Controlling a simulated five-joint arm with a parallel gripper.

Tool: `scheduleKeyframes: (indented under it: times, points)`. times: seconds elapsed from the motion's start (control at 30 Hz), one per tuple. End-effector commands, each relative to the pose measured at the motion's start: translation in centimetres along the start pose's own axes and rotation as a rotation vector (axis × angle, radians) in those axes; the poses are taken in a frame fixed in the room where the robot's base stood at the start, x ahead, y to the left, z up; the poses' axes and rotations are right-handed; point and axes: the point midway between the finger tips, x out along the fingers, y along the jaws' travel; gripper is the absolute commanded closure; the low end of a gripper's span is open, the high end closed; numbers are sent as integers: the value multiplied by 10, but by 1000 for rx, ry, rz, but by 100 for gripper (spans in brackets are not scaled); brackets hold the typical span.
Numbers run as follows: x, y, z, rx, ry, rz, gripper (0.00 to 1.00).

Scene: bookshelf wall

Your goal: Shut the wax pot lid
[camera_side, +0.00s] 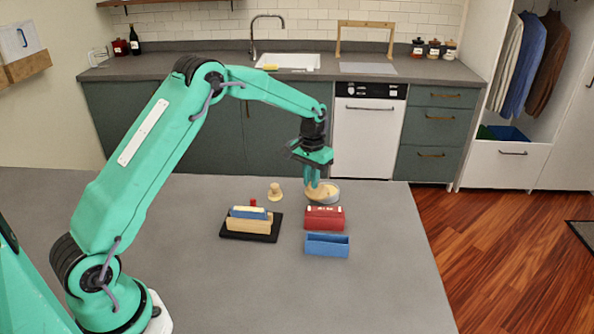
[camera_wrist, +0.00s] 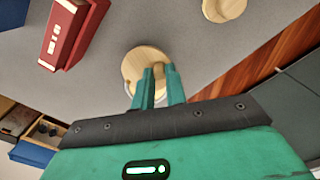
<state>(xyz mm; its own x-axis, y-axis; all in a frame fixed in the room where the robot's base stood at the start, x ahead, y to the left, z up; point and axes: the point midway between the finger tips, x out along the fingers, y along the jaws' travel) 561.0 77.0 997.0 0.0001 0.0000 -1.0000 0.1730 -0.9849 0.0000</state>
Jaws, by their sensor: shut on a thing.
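The wax pot (camera_side: 335,199) is a low grey tin on the grey table, beyond the red box. Its pale wooden lid (camera_side: 316,192) is over the pot, toward its left side; I cannot tell whether it is seated or held just above. My gripper (camera_side: 312,183) points down at the lid with its fingers close together. In the wrist view, the fingers of my gripper (camera_wrist: 160,74) are shut on the small wooden knob of the round lid (camera_wrist: 145,54). The fingers hide part of the knob and lid, and most of the pot is hidden beneath.
A wooden stamp-like piece (camera_side: 275,192) stands left of the pot. A red box (camera_side: 324,218) and a blue box (camera_side: 327,244) stand in front. A black tray (camera_side: 229,233) holds a wooden holder (camera_side: 249,226). The table's right side is clear.

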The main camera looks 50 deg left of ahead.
Motion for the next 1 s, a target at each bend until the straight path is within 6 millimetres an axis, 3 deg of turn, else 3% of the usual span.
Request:
scheduleKeyframes:
  times: [1.0]
  points:
    - [0,11,-47,953,1,0,100]
